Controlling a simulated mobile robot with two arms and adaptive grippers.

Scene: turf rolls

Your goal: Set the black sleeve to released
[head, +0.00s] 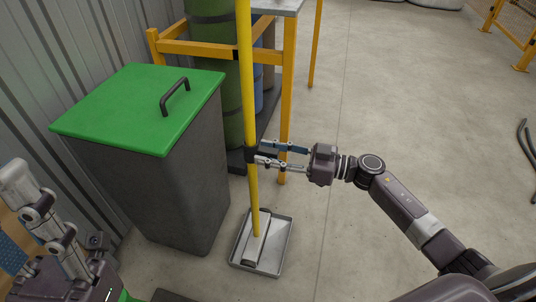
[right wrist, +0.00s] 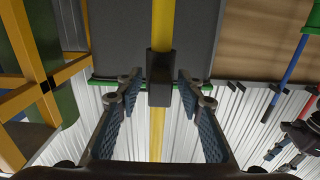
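The black sleeve (head: 249,154) is a short dark collar around a tall yellow pole (head: 246,85). The pole runs down to a grey dustpan-like tray (head: 239,262) on the floor. My right gripper (head: 261,152) reaches in from the right at the sleeve's height. In the right wrist view the sleeve (right wrist: 159,77) is upright between the open fingers (right wrist: 158,90), with a visible gap on each side. My left gripper (head: 55,225) is at the lower left, partly cut off by the frame; its opening is unclear.
A grey bin (head: 155,195) with a green lid (head: 140,105) stands left of the pole. Behind are a yellow-framed stand (head: 287,95) and green rolls (head: 212,70). A corrugated wall (head: 65,55) is at the left. The concrete floor (head: 400,110) to the right is mostly clear.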

